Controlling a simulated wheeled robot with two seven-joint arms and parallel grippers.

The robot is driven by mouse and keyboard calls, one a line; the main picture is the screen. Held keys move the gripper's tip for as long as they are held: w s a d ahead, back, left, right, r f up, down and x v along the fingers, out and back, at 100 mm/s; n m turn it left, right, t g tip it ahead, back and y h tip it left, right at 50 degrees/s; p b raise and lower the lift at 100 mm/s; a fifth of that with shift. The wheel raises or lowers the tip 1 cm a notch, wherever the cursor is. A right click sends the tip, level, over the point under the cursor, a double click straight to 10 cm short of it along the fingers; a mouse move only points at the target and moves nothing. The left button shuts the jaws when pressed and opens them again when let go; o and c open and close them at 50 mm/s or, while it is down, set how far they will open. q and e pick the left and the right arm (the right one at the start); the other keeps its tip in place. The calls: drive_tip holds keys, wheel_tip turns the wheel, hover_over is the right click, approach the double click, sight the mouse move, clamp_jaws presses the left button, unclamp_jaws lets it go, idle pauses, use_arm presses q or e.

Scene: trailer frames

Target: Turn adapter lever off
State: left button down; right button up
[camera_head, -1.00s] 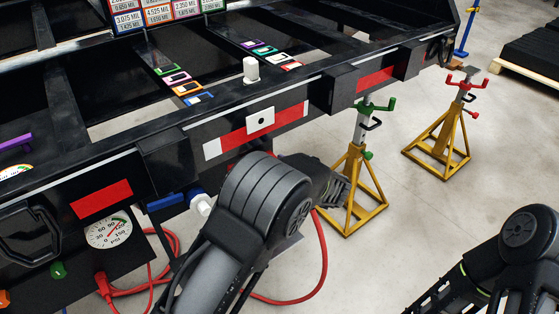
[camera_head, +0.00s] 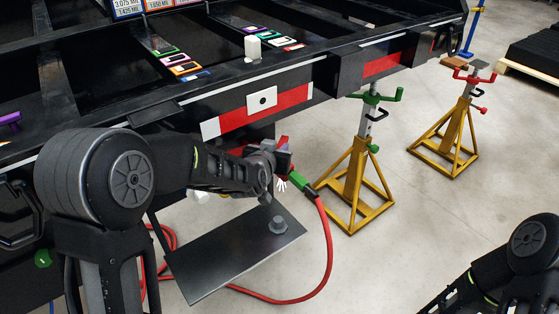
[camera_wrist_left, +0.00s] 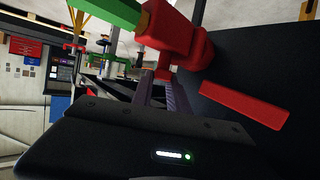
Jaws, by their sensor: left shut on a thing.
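The red adapter (camera_wrist_left: 180,38) shows large at the top of the left wrist view, with a green hose fitting (camera_wrist_left: 112,14) at its left. In the head view the green fitting (camera_head: 302,192) hangs below the trailer frame. My left gripper (camera_head: 280,158) reaches under the frame to the adapter. In the left wrist view the fingers of my left gripper (camera_wrist_left: 163,88) are shut on a small red part below the adapter's body, which looks like the lever. The fingertips partly hide it. My right arm shows at the lower right of the head view; its gripper is out of view.
A red hose (camera_head: 328,245) runs from the fitting to the floor. A dark plate (camera_head: 225,262) with a bolt-like knob sits below my left arm. Yellow jack stands (camera_head: 352,190) stand to the right. The trailer frame (camera_head: 215,110) spans above. Floor between the right stand and my right arm is clear.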

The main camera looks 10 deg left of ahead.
use_arm(q)
drive_tip(key=shift+a+f+m+h+b, duration=0.15)
drive_tip(key=shift+a+m+h+b, duration=0.2)
drive_tip(key=shift+m+h+b, duration=0.4)
drive_tip(key=shift+m+g+h, duration=0.3)
drive_tip(key=shift+m+h, duration=0.15)
drive_tip(key=shift+h, duration=0.1)
use_arm(e)
drive_tip(key=f, duration=0.3)
drive_tip(key=shift+w+d, duration=0.15)
drive_tip(key=shift+w, duration=0.15)
use_arm(q)
drive_tip(key=shift+d+r+m+h+b, duration=0.2)
drive_tip(key=shift+m+h+b, duration=0.1)
drive_tip(key=shift+h+b, duration=0.1)
drive_tip(key=c, duration=1.3)
unclamp_jaws()
drive_tip(key=shift+w, duration=0.1)
use_arm(e)
drive_tip(key=shift+f, duration=0.1)
use_arm(q)
drive_tip(key=p+v, duration=0.3)
drive_tip(key=v, duration=0.4)
drive_tip(key=shift+s+a+r, duration=0.1)
drive_tip(key=shift+s+r, duration=0.05)
drive_tip(key=shift+s, duration=0.2)
use_arm(e)
drive_tip(key=r, duration=0.3)
drive_tip(key=shift+s, duration=0.3)
